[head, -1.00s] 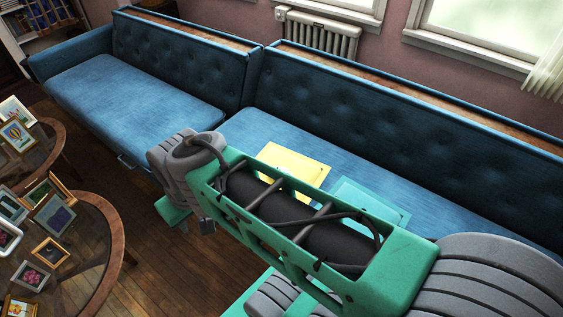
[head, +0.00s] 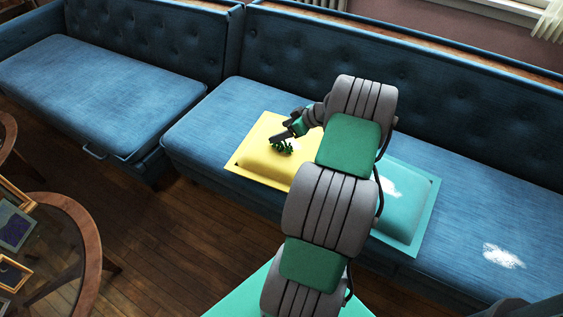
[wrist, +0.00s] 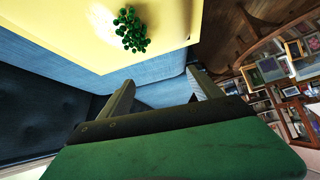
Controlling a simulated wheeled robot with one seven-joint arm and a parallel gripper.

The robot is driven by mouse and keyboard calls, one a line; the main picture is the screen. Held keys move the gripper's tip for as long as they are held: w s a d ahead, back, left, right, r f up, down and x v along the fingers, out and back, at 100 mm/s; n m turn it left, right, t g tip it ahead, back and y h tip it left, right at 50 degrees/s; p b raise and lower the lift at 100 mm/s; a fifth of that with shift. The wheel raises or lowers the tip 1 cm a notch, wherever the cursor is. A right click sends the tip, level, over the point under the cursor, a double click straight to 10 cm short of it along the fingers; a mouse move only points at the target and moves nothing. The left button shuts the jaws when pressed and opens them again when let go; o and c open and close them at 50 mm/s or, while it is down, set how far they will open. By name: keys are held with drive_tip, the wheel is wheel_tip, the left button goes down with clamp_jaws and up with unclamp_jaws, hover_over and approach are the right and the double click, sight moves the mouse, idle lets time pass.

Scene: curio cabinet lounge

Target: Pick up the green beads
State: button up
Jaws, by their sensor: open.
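The green beads (head: 282,147) lie in a small clump on the yellow cushion (head: 250,160) on the blue sofa. In the wrist view the green beads (wrist: 131,29) show at the top, on the yellow surface (wrist: 60,25). My gripper (head: 287,136) is right by the beads in the head view, partly overlapping them in the picture. In the wrist view the two fingers of my gripper (wrist: 160,85) are spread apart with nothing between them. The beads appear beyond the fingertips, off to the upper left. I cannot tell whether the fingers touch the cushion.
A teal cushion (head: 410,205) with a white patch lies to the right of the yellow one, partly behind my arm. Another white patch (head: 503,256) marks the sofa seat. A round glass table (head: 90,245) with picture frames stands at the lower left. The floor between is clear.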

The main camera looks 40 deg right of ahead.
drive_tip(key=t, duration=0.2)
approach(282, 143)
drive_tip(key=w, duration=0.1)
drive_tip(key=w+f, duration=0.1)
drive_tip(key=shift+w+a+f+b, duration=0.1)
drive_tip(key=shift+w+b, duration=0.2)
drive_tip(key=shift+b, duration=0.1)
drive_tip(key=x, duration=0.2)
drive_tip(key=b+x, duration=0.1)
drive_tip(key=x, duration=0.4)
drive_tip(key=shift+s+a+f, duration=0.1)
drive_tip(key=shift+a+f, duration=0.15)
drive_tip(key=shift+f, duration=0.15)
drive_tip(key=shift+r, duration=0.1)
drive_tip(key=c, duration=1.4)
drive_tip(key=shift+c, duration=0.2)
